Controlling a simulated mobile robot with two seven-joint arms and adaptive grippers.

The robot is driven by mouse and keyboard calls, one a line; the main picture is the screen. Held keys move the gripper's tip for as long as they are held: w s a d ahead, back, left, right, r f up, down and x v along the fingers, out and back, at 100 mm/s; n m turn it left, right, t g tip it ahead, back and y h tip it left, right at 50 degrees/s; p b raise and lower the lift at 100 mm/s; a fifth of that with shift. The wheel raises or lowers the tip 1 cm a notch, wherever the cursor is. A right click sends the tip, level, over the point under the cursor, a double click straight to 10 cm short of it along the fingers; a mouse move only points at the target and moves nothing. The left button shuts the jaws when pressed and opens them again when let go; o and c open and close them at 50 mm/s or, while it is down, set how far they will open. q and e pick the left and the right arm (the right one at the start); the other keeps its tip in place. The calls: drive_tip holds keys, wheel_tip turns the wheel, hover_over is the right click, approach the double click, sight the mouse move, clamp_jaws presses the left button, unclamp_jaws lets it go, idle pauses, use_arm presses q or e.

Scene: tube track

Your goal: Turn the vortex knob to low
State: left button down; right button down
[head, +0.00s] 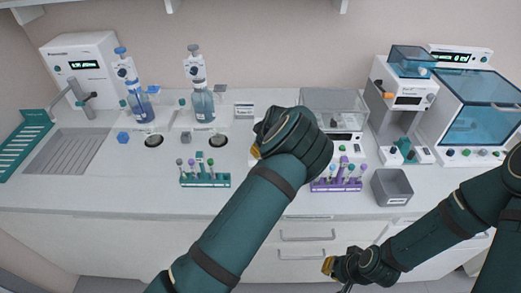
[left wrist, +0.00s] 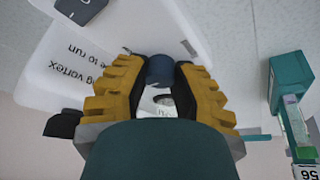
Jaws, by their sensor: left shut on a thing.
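The vortex mixer's white body (left wrist: 120,45) fills much of the left wrist view, with upside-down print that includes "vortex". My left gripper (left wrist: 160,78) has its yellow fingers on both sides of a dark blue round knob (left wrist: 159,69) and is shut on it. Any setting mark on the knob cannot be read. In the head view my left arm and hand cover the mixer, and only a bit of yellow finger of the left gripper (head: 256,151) shows. My right gripper (head: 330,265) hangs low in front of the drawers, away from the mixer; its jaw opening is unclear.
A teal tube rack (head: 205,180) stands left of my left arm; a purple rack (head: 336,186) and a grey bin (head: 391,187) are to its right. Pump bottles (head: 201,104) stand behind. The left front counter is clear.

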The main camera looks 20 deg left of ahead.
use_arm(q)
drive_tip(key=shift+s+d+f, duration=0.1)
idle(0.3)
drive_tip(key=c, duration=0.7)
unclamp_jaws()
drive_tip(key=shift+c, duration=0.2)
drive_tip(key=shift+r, duration=0.25)
drive_tip(key=shift+d+r, duration=0.2)
drive_tip(key=shift+r, duration=0.35)
drive_tip(key=shift+v, duration=3.25)
drive_tip(key=shift+s+f, duration=0.1)
drive_tip(key=shift+s, duration=0.05)
